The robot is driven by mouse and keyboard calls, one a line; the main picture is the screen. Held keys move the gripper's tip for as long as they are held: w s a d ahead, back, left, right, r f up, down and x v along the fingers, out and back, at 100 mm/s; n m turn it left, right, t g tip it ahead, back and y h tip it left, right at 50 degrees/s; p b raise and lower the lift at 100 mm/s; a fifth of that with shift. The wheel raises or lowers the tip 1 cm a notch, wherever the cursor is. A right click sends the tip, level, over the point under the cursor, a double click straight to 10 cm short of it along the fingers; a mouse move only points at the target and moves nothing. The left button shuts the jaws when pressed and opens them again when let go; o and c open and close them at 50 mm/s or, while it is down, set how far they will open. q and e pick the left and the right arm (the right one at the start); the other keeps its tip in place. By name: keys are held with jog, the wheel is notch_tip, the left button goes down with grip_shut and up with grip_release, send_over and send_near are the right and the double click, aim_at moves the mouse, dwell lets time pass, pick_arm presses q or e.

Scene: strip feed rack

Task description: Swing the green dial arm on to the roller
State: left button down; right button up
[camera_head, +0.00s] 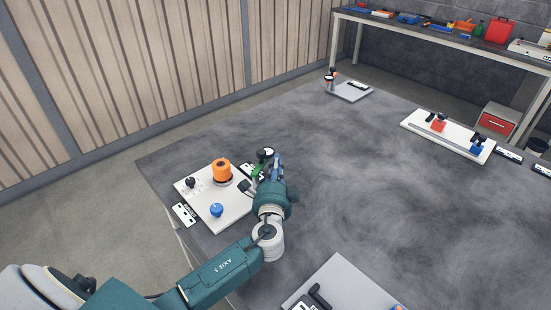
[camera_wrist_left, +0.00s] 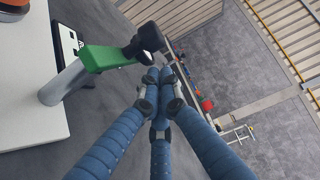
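The green dial arm (camera_head: 258,171) stands at the right edge of a white plate (camera_head: 236,214), apart from the orange roller (camera_head: 222,168). A round black dial (camera_head: 265,154) is at the arm's upper end. In the left wrist view the green arm (camera_wrist_left: 105,57) reaches from a grey post (camera_wrist_left: 62,84) to a black end piece (camera_wrist_left: 148,40). My left gripper (camera_head: 277,165) is just right of the arm. In the left wrist view the blue fingers of the left gripper (camera_wrist_left: 165,76) are together, with nothing seen between them, near the black piece. I cannot tell whether they touch it. My right gripper is not in view.
The plate also carries a blue knob (camera_head: 217,210) and a black knob (camera_head: 190,182). A grey plate (camera_head: 352,282) lies at the front. A white fixture (camera_head: 458,142) with red and blue parts stands at the right. The middle of the dark table (camera_head: 340,165) is clear.

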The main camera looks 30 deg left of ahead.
pick_arm(q)
jog(key=shift+w+a, duration=0.15)
jog(key=shift+a, duration=0.05)
dwell(0.3)
jog(key=shift+w+a+n+g+y+b, duration=0.15)
jog(key=shift+n+g+y+b, duration=0.15)
jog(key=shift+n+y+b, duration=0.15)
jog(key=shift+a+n+y+b, duration=0.15)
jog(key=shift+n+y+b, duration=0.1)
jog(key=shift+y+b, duration=0.25)
